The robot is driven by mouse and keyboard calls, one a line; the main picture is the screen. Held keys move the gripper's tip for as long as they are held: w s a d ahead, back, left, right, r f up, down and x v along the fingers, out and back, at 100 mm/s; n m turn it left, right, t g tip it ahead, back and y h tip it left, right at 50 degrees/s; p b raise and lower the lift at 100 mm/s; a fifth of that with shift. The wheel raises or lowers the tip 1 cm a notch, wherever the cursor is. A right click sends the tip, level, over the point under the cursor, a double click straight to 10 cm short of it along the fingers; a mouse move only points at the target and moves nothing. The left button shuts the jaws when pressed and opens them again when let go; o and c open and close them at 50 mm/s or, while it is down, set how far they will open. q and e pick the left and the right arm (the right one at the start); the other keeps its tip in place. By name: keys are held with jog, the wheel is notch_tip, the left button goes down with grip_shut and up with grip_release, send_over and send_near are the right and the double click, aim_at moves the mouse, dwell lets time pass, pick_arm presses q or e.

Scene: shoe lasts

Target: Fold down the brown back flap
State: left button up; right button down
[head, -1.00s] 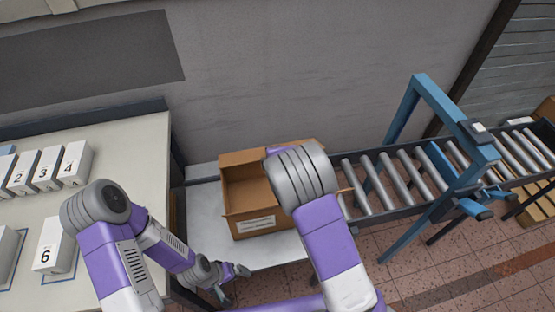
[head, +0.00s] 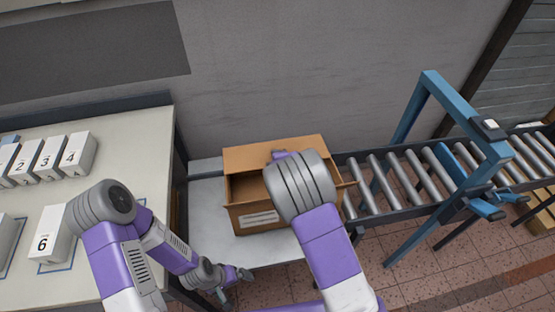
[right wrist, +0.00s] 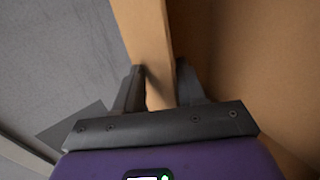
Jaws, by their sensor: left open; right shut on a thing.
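An open brown cardboard box (head: 258,231) stands on a light table, with a white label on its front. Its back flap (head: 245,159) rises along the rear edge, above the dark inside of the box. My right arm covers the right part of the box and hides my right fingertips in the head view. In the right wrist view my right gripper (right wrist: 153,85) is shut on a cardboard panel edge, one finger on each side; this appears to be the back flap. My left gripper (head: 236,279) is open and empty, low in front of the box's left side.
A roller conveyor (head: 378,182) with a blue frame (head: 408,115) over it runs off to the right. A table (head: 120,150) at left holds several numbered white boxes (head: 77,153). A grey wall (head: 260,80) stands close behind the box.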

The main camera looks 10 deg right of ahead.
jog(key=shift+s+a+f, duration=0.15)
jog(key=shift+s+f, duration=0.3)
jog(key=shift+f, duration=0.3)
jog(key=c, duration=1.3)
grip_release()
jog(key=shift+s+r+g, duration=0.1)
jog(key=shift+r+g, duration=0.1)
jog(key=shift+g, duration=0.1)
jog(key=shift+p+v, duration=0.8)
jog(key=shift+v, duration=2.75)
jog(key=shift+r, duration=0.15)
jog(key=shift+s+d+r+p, duration=0.1)
jog(key=shift+s+r+p, duration=0.3)
jog(key=shift+s, duration=1)
jog(key=shift+s+d+r+p, duration=0.1)
jog(key=shift+s+r+p, duration=0.3)
jog(key=shift+s, duration=0.95)
jog(key=shift+s+d+r+p, duration=0.1)
jog(key=shift+s+r+p, duration=0.25)
jog(key=shift+s, duration=1.05)
jog(key=shift+f, duration=0.15)
